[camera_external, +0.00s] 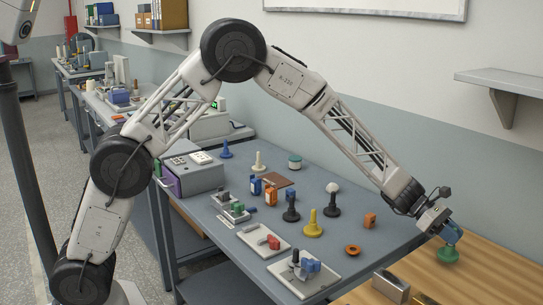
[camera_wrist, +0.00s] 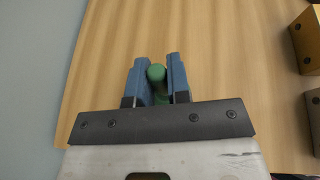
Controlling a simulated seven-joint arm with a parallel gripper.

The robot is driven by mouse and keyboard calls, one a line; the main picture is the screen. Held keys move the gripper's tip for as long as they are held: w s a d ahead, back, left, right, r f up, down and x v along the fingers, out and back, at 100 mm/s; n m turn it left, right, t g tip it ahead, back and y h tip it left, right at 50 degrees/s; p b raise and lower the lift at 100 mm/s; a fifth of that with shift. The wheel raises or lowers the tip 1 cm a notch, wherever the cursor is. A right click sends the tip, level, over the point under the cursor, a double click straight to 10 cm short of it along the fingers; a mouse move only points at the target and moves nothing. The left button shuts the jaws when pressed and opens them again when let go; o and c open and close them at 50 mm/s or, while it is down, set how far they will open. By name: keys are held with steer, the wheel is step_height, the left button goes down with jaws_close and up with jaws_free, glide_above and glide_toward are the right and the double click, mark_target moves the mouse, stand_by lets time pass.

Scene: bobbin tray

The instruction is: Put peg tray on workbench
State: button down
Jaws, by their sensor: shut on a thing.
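My gripper (camera_external: 453,238) is at the far right, over a wood-topped surface (camera_external: 500,275). Its blue fingers (camera_wrist: 156,75) are shut on a green peg-shaped piece (camera_wrist: 157,73) with a rounded top. In the external view the wide green base (camera_external: 447,256) shows just below the fingers, at or close above the wood; I cannot tell if it touches. The fingers hide part of its stem. I cannot tell which thing is the peg tray; pale flat plates with coloured parts, such as one with a red part (camera_external: 252,233), lie on the blue-grey table (camera_external: 340,240).
A metal-and-wood block (camera_external: 390,286) stands on the wood at the front; blocks also show at the wrist view's right edge (camera_wrist: 306,40). A yellow peg (camera_external: 313,230), an orange ring (camera_external: 353,249) and several other pegs stand on the blue-grey table. The wood right of my gripper is clear.

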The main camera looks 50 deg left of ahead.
steer(key=shift+f, duration=1.15)
steer(key=shift+f, duration=0.1)
steer(key=c, duration=1.1)
jaws_free()
steer(key=v, duration=1.2)
